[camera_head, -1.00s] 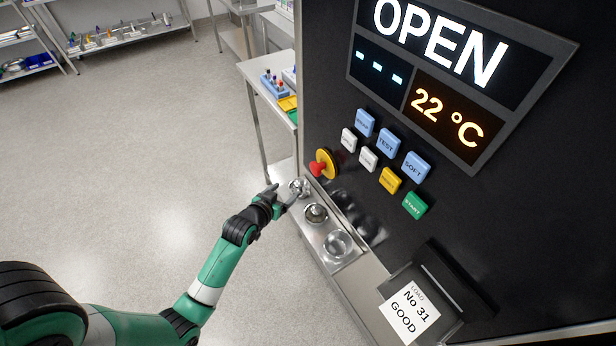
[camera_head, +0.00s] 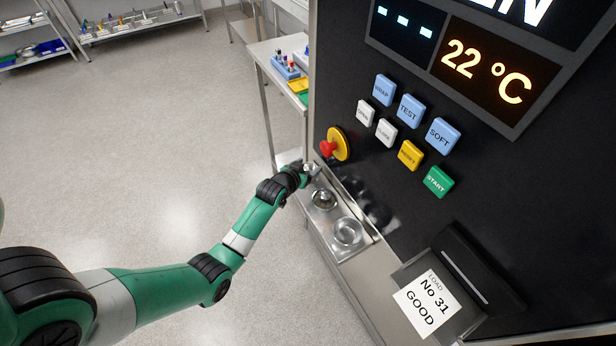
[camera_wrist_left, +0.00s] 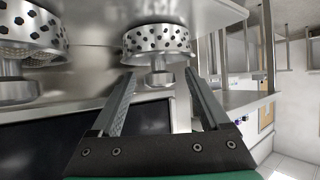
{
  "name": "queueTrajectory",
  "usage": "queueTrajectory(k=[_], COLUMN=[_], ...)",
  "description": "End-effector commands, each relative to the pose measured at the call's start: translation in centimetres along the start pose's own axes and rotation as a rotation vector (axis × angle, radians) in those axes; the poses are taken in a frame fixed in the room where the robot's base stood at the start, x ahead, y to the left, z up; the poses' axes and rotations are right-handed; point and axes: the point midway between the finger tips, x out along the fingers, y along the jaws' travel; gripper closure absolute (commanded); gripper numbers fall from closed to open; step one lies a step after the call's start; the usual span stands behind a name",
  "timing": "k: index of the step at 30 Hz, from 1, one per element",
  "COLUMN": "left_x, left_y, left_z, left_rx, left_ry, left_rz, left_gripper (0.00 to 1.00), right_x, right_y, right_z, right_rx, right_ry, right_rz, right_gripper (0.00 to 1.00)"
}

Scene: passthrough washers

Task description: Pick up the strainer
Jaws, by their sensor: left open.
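In the left wrist view, a shiny metal strainer (camera_wrist_left: 158,42) with a perforated band and a short stem shows straight ahead. Its stem appears between the tips of my left gripper (camera_wrist_left: 160,76), which is open and empty. I cannot tell whether the fingers touch it. A second, similar perforated metal piece (camera_wrist_left: 32,32) is at the left, partly cut off. In the head view my left gripper (camera_head: 311,170) is at the far end of the steel ledge, hiding most of what stands there. My right gripper is not in view.
A round metal piece (camera_head: 323,200) and a shiny bowl (camera_head: 347,232) stand in a row on the steel ledge (camera_head: 364,262). The black machine panel with a red knob (camera_head: 328,149) rises close beside my gripper. A side table (camera_head: 272,68) stands behind. The floor at left is clear.

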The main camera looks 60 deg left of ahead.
Motion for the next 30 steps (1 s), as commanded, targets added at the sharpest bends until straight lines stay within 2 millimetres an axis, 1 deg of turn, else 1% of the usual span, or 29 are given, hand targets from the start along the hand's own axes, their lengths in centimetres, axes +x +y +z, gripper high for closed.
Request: queueTrajectory(k=[6, 8, 9, 11, 12, 14, 15, 19, 20, 30], left_x=[0.1, 0.09, 0.09, 0.08, 0.08, 0.08, 0.08, 0.08, 0.08, -0.01], left_y=[-0.02, -0.02, -0.02, -0.02, -0.02, -0.02, -0.02, -0.02, -0.02, -0.01], left_z=[-0.1, -0.1, -0.1, -0.09, -0.09, -0.08, -0.08, -0.07, -0.06, -0.25], left_rx=[0.0, -0.001, -0.001, -0.001, -0.001, -0.001, -0.001, -0.001, -0.001, -0.001], left_ry=[0.0, 0.0, 0.0, 0.0, 0.0, 0.0, 0.0, 0.0, 0.0, 0.001], left_rz=[0.0, 0.0, 0.0, 0.0, 0.0, 0.0, 0.0, 0.0, 0.0, 0.0], left_gripper=[0.21, 0.32, 0.39, 0.5, 0.57, 0.68, 0.75, 0.98, 1.0, 1.0], right_x=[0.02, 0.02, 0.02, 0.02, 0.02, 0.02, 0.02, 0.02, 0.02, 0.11], right_y=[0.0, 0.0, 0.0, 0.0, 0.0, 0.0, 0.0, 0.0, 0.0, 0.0], right_z=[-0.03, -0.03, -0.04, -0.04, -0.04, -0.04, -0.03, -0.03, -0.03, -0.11], right_rx=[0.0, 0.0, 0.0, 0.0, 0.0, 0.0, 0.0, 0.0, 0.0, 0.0], right_ry=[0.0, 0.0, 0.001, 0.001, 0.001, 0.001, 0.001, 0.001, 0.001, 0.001], right_rz=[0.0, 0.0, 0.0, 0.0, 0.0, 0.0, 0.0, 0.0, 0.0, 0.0], right_gripper=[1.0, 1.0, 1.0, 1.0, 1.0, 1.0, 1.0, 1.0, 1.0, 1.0])
